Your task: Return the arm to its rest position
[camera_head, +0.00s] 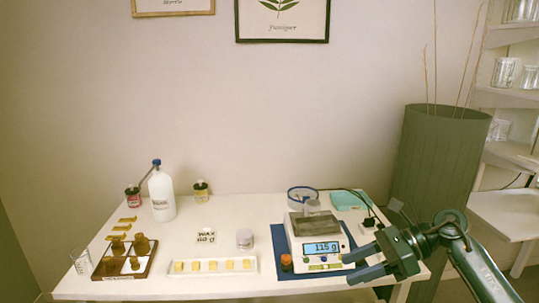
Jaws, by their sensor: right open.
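My right gripper (348,268) is open and empty at the right front of the white table (270,287). Its arm comes in from the lower right, and its two fingers point left. The fingertips are in front of the right part of the digital scale (320,247), whose display reads 115 g. I cannot tell whether they touch it. My left gripper is not in view.
A long white tray (210,268) with several yellow cubes lies at the front. A brown rack (113,268) with bottles stands at the left, a white bottle (162,197) behind it. A tall grey-green planter (435,155) stands beyond the table's right side. The table's middle back is clear.

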